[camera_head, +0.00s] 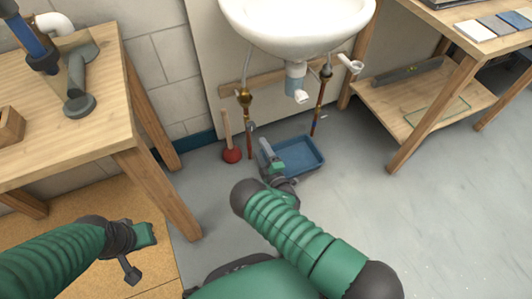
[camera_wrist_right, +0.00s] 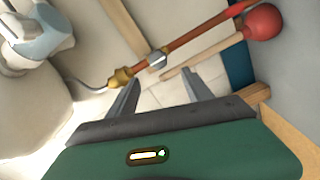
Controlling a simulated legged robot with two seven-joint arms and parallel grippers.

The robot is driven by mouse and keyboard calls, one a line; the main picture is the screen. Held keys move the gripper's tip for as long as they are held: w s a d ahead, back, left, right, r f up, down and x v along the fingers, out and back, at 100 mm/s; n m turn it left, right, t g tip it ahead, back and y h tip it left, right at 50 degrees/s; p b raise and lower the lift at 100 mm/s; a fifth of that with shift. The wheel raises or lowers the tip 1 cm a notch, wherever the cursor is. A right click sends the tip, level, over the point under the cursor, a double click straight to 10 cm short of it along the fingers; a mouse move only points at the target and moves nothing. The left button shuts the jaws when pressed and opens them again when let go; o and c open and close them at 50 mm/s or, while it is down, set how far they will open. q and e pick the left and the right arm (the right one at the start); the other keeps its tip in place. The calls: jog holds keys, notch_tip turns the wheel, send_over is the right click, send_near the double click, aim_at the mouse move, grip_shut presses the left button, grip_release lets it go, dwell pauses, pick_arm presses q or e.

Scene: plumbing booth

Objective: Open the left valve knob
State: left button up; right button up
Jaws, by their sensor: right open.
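The left supply pipe (camera_head: 249,140) is copper and runs down under the sink, with a brass fitting (camera_head: 244,97) at its top. A small grey valve knob (camera_head: 251,126) sits on this pipe; it also shows in the right wrist view (camera_wrist_right: 157,60). My right gripper (camera_head: 266,148) is low in front of the pipe. In the right wrist view its fingers (camera_wrist_right: 160,98) are spread and empty, apart from the knob, which appears beyond them. My left gripper (camera_head: 136,255) hangs at the lower left, away from the sink; its jaws are unclear.
A red plunger (camera_head: 232,155) stands just left of the pipe. A blue tray (camera_head: 308,155) lies on the floor behind my right gripper. The white sink (camera_head: 297,25), its drain (camera_head: 296,80) and the right supply pipe (camera_head: 319,105) are close by. Wooden tables flank the space.

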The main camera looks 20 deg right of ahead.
pick_arm(q)
jog(key=shift+w+p+v, duration=0.25)
jog(key=shift+p+v, duration=0.4)
jog(key=shift+v, duration=0.45)
pick_arm(e)
jog(key=s, duration=0.5)
jog(key=shift+s+d+f, duration=0.1)
pick_arm(q)
jog(key=shift+r, duration=0.1)
